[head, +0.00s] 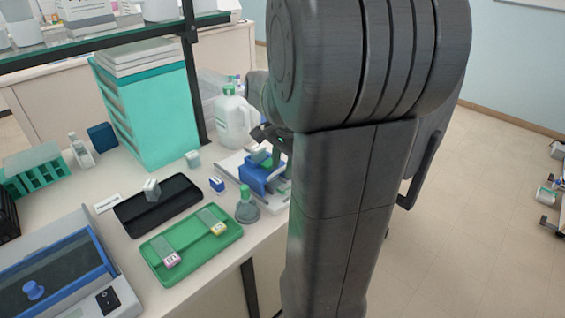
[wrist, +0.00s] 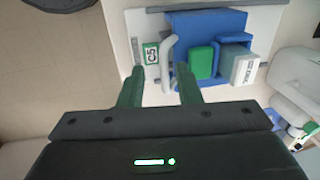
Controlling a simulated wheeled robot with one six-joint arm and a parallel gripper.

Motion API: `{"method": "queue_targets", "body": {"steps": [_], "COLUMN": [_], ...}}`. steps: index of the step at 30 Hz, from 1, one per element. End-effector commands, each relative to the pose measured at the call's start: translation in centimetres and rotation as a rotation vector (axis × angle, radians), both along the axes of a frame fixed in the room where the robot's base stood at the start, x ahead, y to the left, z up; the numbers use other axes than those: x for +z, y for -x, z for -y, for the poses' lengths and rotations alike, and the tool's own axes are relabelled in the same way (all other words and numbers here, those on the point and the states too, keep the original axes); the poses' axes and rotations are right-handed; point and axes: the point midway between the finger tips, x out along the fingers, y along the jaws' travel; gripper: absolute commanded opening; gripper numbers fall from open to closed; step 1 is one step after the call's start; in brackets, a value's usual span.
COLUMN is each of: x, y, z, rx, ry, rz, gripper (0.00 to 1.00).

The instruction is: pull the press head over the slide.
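The slide press shows in the wrist view as a blue body (wrist: 209,24) on a white base plate (wrist: 270,17). A green block (wrist: 201,63) and a whitish labelled block (wrist: 244,69) sit at the blue part. A slide label reading C5 (wrist: 151,53) lies left of the blue body. A grey curved handle (wrist: 168,50) reaches down between my fingertips, nearer the right one. My gripper (wrist: 160,75) is open, its green fingers apart. In the head view the blue press (head: 258,178) is partly hidden by my arm, with my gripper (head: 268,138) above it. I cannot tell which part is the press head.
A grey flask with a green cap (head: 247,208) and a small blue block (head: 217,184) stand close to the press. A green tray (head: 190,243) holds two slides; a black tray (head: 158,206) lies behind it. A white jug (head: 234,118) stands behind the press.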

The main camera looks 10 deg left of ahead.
Motion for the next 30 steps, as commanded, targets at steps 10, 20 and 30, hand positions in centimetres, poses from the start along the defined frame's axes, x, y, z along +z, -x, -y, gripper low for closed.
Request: {"method": "queue_targets", "body": {"steps": [10, 20, 30], "x": [3.6, 10.8, 13.6], "y": [0.2, 0.9, 1.2], "z": [0.5, 1.7, 2.1], "rx": [-0.001, -0.002, -0.001], "ry": [-0.003, -0.002, 0.001], "rz": [0.005, 0.004, -0.001], "gripper": [0.31, 0.31, 0.31]}}
